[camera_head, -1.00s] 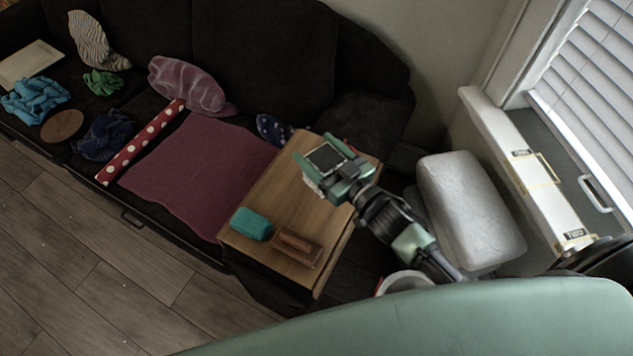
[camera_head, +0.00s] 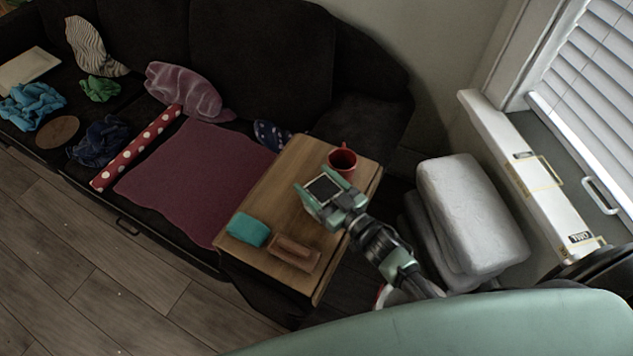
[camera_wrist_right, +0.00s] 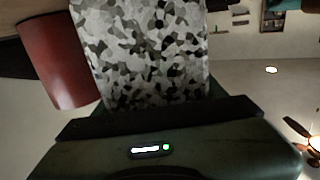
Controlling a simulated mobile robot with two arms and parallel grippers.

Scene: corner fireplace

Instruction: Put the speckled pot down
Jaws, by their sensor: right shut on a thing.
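The speckled pot (camera_wrist_right: 150,50) has a black, grey and white mottled side in the right wrist view, where its far end is cut off by the frame edge. In the head view its square dark opening (camera_head: 324,188) faces up over the small wooden table (camera_head: 285,200). My right gripper (camera_head: 319,183) is shut on the pot, with a finger on either side. I cannot tell whether the pot's base touches the table. My left gripper is not in view.
A red mug (camera_head: 342,163) stands close behind the pot and also shows in the right wrist view (camera_wrist_right: 58,60). A teal cloth-like item (camera_head: 247,229) and a brown wooden block (camera_head: 295,250) lie at the table's front. Bare wood lies left of the pot.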

